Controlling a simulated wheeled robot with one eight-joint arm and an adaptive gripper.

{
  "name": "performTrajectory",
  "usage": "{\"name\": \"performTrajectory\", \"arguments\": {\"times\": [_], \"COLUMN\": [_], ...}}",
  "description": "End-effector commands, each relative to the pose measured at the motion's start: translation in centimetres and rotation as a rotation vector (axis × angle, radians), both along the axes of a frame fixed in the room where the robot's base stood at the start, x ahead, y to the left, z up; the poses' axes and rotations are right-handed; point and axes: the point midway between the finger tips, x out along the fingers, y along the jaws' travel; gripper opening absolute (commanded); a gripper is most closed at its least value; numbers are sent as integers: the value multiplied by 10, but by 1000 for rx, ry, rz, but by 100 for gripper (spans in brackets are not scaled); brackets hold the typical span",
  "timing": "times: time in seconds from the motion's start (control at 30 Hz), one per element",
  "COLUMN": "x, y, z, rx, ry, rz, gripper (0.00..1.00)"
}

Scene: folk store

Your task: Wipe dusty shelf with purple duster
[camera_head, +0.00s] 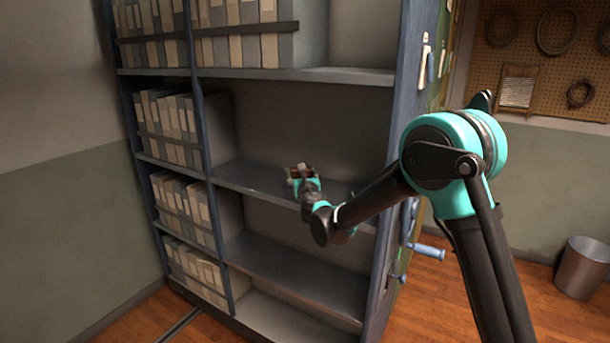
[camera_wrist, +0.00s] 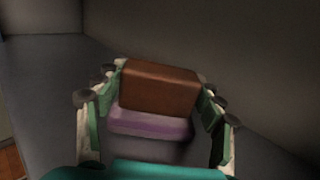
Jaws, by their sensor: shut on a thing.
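My gripper (camera_wrist: 158,98) is shut on the purple duster (camera_wrist: 150,123), seen in the wrist view with a brown block-shaped part (camera_wrist: 160,86) and a purple layer. In the head view my gripper (camera_head: 301,178) is small and reaches inside the blue-grey shelving unit, at a middle shelf (camera_head: 252,176). The brown part of the duster (camera_head: 302,170) shows faintly there, close over that shelf. I cannot tell whether the duster touches the shelf surface. The shelf surface also shows in the wrist view (camera_wrist: 50,85), dark grey, with dust hard to make out.
Binders (camera_head: 172,118) fill the left column of shelves, and more binders (camera_head: 238,35) stand on an upper shelf. The shelf around my gripper is otherwise bare. The unit's right side panel (camera_head: 405,90) stands close to my arm. A blue-handled crank (camera_head: 425,249) sticks out there. A metal bin (camera_head: 582,268) stands at right.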

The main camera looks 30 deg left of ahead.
Motion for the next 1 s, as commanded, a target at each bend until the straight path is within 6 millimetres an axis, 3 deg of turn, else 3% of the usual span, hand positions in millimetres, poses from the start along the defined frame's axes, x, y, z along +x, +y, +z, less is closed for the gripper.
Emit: {"name": "performTrajectory", "arguments": {"times": [0.23, 0.6, 1.0], "x": [-1, -3, -4], "y": [-2, -30, -48], "z": [1, 3, 2], "rx": [0, 1, 1], "ry": [1, 1, 1], "rz": [3, 2, 2], "gripper": [22, 22, 22]}}
